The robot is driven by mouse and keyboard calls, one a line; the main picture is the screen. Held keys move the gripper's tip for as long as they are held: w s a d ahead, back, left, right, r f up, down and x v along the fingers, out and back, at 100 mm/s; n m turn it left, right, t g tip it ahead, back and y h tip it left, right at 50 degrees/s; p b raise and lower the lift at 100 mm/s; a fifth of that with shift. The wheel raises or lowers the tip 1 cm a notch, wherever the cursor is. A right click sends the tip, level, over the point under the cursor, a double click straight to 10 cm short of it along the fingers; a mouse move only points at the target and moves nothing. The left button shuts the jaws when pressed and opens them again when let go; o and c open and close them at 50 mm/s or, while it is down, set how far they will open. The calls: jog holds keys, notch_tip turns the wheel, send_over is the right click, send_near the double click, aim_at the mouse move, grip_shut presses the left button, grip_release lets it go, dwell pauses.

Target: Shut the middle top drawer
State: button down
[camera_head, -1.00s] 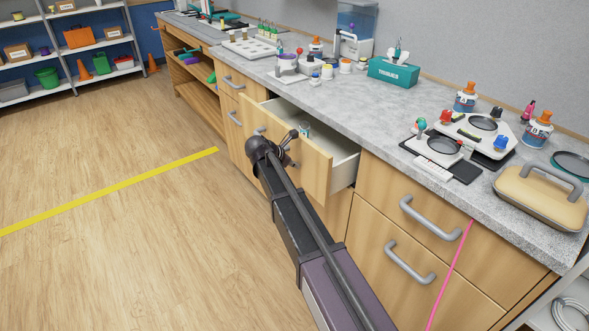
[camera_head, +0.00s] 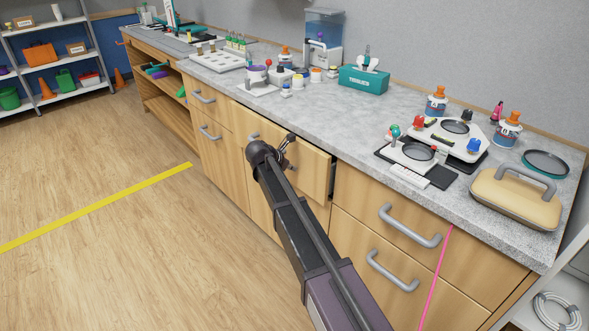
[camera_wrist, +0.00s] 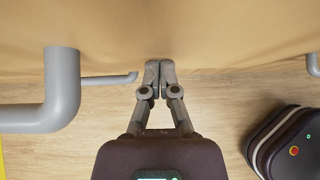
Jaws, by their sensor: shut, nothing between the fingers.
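The middle top drawer (camera_head: 312,168) has a light wood front and stands slightly out from the cabinet, with a narrow dark gap at its right side. Its inside is hidden under the counter. My gripper (camera_head: 288,140) is at the upper part of the drawer front. In the wrist view my gripper (camera_wrist: 153,78) is shut and empty, its fingertips against or very near the wood front (camera_wrist: 220,35). The drawer's grey handle (camera_wrist: 62,90) is left of the fingers in the wrist view, apart from them. My arm hides part of the drawer front in the head view.
The grey counter (camera_head: 350,115) above holds a teal tissue box (camera_head: 363,79), microscope-like devices, bottles and a tan-lidded case (camera_head: 515,196). Closed drawers with grey handles (camera_head: 408,226) flank the middle one. The wood floor (camera_head: 120,150) at left is clear, with a yellow line.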

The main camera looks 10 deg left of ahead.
jog(key=shift+s+a, duration=0.1)
jog(key=shift+a, duration=0.05)
jog(key=shift+s+a, duration=0.1)
jog(key=s+a+f+p+v, duration=0.1)
jog(key=p+v, duration=0.5)
jog(key=v, duration=0.6)
jog(key=shift+s+a+f+p, duration=0.2)
jog(key=shift+s+p, duration=0.2)
jog(key=shift+f, duration=0.15)
jog(key=s+f+t+h+b, duration=0.4)
jog(key=f+t+h+b, duration=0.1)
jog(key=b, duration=1.5)
notch_tip(320, 180, down, 2)
jog(key=shift+d+f+t+h, duration=0.2)
jog(key=shift+d+t+h, duration=0.15)
jog(key=shift+t, duration=0.45)
